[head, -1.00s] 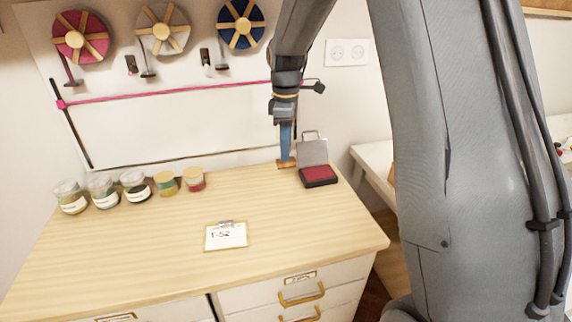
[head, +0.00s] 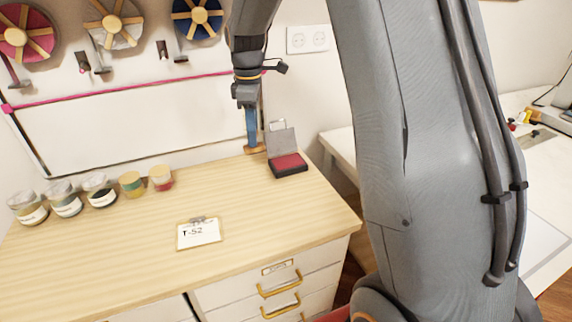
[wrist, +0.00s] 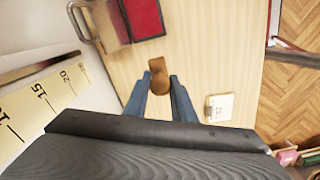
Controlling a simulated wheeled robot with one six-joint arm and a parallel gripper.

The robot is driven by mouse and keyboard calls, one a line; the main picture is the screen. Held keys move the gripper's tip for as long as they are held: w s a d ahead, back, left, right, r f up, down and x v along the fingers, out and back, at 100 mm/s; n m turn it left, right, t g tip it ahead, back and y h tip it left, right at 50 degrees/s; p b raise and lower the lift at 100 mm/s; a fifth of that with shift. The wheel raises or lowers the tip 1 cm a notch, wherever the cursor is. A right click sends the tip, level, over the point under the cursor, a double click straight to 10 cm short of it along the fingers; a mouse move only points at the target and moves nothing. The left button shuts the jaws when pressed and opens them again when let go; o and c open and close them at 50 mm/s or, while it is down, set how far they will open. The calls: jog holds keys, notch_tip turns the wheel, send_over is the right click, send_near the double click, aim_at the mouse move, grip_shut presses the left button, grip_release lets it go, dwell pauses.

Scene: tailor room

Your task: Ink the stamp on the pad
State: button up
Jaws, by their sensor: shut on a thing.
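A brown wooden stamp (wrist: 158,68) is between the blue fingertips of my gripper (wrist: 160,82) in the wrist view, and my gripper is shut on it. In the head view the stamp (head: 255,150) shows at the tip of my gripper (head: 252,136), at the back right of the wooden table. I cannot tell whether its base touches the tabletop. The ink pad (head: 288,164) is an open dark case with a red surface, just right of the stamp. Its grey lid (head: 280,143) stands up behind it. The red pad (wrist: 146,18) lies above the stamp in the wrist view. The stamp is beside the pad, not over it.
Several jars (head: 100,191) stand along the table's back left. A clipboard card (head: 199,234) marked T-52 lies near the front. The middle of the tabletop (head: 120,245) is clear. A wall with spools is behind, and a white table (head: 545,190) is at right.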

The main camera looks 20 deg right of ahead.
jog(key=p, duration=0.5)
send_over(290, 164)
jog(key=shift+w+f+b, duration=0.15)
jog(key=shift+f+b, duration=0.8)
jog(key=shift+f, duration=0.6)
jog(key=shift+w+f+b, duration=0.1)
jog(key=shift+f+b, duration=0.8)
jog(key=shift+f, duration=0.65)
jog(key=shift+f, duration=0.6)
jog(key=shift+s+f, duration=0.3)
jog(key=shift+f, duration=0.25)
grip_shut()
notch_tip(290, 164, up, 8)
jog(key=p, duration=0.4)
jog(key=shift+w+f, duration=0.25)
jog(key=shift+w, duration=0.05)
